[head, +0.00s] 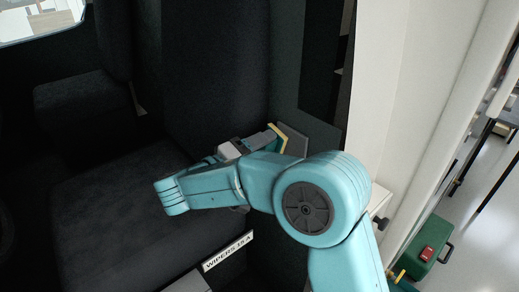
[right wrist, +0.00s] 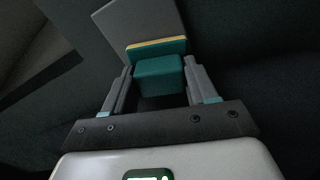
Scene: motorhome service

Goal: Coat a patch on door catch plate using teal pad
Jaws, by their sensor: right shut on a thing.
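The teal pad (right wrist: 158,74) is a teal block with a wider teal and yellow layer at its far side. My right gripper (right wrist: 158,67) is shut on the block, one finger on each side. In the head view the pad (head: 278,134) shows as a small teal and yellow edge beyond my right gripper (head: 262,138). A flat grey plate (right wrist: 140,18), likely the door catch plate, is right behind the yellow layer; it also shows in the head view (head: 295,141). Whether pad and plate touch I cannot tell. No coated patch is discernible. My left gripper is out of view.
A dark seat (head: 110,190) lies left of and below my right arm. A label reading "WIPERS 15 A" (head: 228,251) is at the seat's front edge. A pale door frame (head: 385,90) rises on the right. A green case (head: 425,250) with a red item stands lower right.

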